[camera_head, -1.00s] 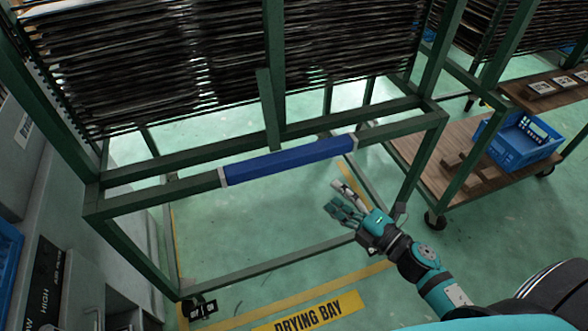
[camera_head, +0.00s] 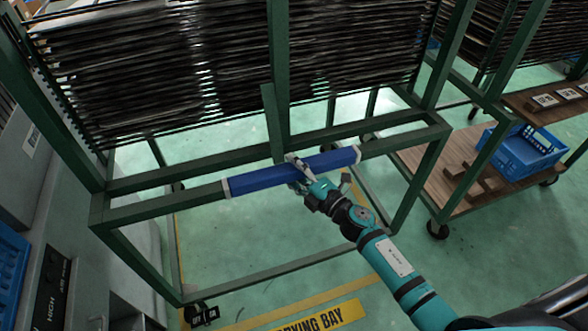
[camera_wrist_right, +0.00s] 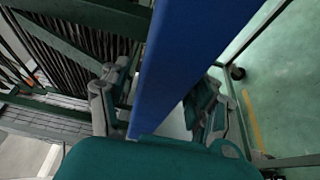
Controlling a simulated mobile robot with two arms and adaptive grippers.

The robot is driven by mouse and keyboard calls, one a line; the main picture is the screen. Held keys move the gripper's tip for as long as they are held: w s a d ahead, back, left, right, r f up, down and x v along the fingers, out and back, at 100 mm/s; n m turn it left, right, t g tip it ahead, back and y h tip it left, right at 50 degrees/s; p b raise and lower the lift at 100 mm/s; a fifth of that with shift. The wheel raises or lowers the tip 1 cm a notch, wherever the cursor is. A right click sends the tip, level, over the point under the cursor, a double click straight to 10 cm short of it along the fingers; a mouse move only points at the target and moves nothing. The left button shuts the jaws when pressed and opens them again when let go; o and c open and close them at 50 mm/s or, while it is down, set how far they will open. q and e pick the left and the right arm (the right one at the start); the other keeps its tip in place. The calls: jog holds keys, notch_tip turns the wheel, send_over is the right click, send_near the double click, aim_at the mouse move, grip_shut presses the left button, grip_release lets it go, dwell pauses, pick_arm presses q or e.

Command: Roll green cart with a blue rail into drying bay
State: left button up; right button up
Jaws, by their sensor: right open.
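The green cart (camera_head: 105,211) stands in front of me, loaded with stacked dark trays (camera_head: 240,75). Its blue rail (camera_head: 250,180) runs across the near side of the frame. In the right wrist view the blue rail (camera_wrist_right: 190,55) passes between the two spread fingers, one on each side. A gap shows between the rail and the right-hand finger. The yellow DRYING BAY floor label (camera_head: 318,317) lies below the cart, partly cut off by the frame edge. My left gripper is not in view.
A green trolley with wooden shelves (camera_head: 420,172) stands close on the right, carrying a blue crate (camera_head: 522,150). Grey cabinets (camera_head: 30,190) with a control panel stand close on the left. Green floor with yellow lines shows under the cart.

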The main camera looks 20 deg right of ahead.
aim_at(295, 177)
jog(key=shift+c, duration=0.3)
grip_shut()
jog(key=shift+s+a+f, duration=0.1)
jog(key=shift+s+f, duration=0.1)
jog(key=shift+s, duration=0.35)
jog(key=shift+s+f, duration=0.15)
jog(key=shift+s, duration=0.35)
jog(key=shift+s+d+r, duration=0.2)
jog(key=shift+s+r, duration=0.1)
jog(key=shift+s, duration=0.35)
jog(key=shift+c, duration=0.9)
grip_release()
jog(key=shift+o, duration=1.2)
jog(key=shift+w, duration=0.35)
jog(key=v, duration=1.2)
